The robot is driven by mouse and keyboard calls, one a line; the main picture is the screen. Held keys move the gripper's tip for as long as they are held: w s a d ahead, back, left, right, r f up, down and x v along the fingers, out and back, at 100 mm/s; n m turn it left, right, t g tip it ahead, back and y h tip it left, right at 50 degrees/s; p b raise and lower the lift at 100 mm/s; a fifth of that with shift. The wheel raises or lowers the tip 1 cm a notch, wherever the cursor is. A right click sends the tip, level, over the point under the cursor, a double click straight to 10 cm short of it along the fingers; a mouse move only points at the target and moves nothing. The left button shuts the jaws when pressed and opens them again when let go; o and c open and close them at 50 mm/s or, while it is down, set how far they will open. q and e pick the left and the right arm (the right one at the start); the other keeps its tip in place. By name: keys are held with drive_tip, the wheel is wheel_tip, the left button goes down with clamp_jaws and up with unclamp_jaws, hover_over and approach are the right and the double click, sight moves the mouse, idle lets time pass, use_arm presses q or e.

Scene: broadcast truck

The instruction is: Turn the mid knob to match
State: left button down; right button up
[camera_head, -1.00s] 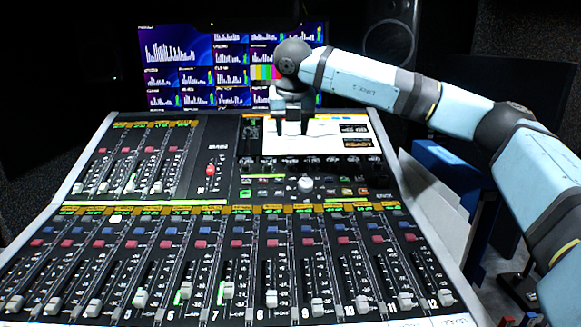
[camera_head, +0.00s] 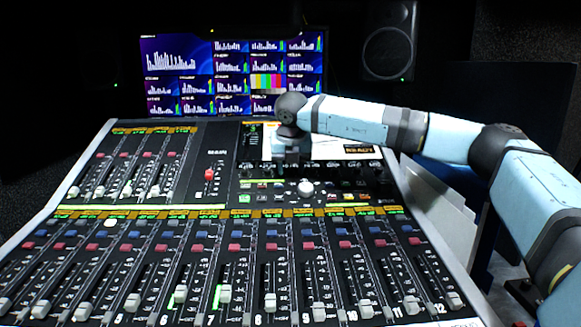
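A row of small dark knobs (camera_head: 345,168) runs along the lower edge of the mixing console's built-in screen (camera_head: 336,150). My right gripper (camera_head: 292,167) points down at this row, left of its middle, with its fingertips at about knob height. The fingers are dark against the dark panel, so their gap and any touch on a knob cannot be made out. The gripper hides the knobs behind it. Which knob is the mid one, and how it is turned, is too small to tell. My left gripper is not in view.
Fader strips (camera_head: 230,270) fill the console's front. A monitor (camera_head: 232,70) and a speaker (camera_head: 388,45) stand behind. The air above the faders is clear.

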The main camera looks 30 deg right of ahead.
clamp_jaws()
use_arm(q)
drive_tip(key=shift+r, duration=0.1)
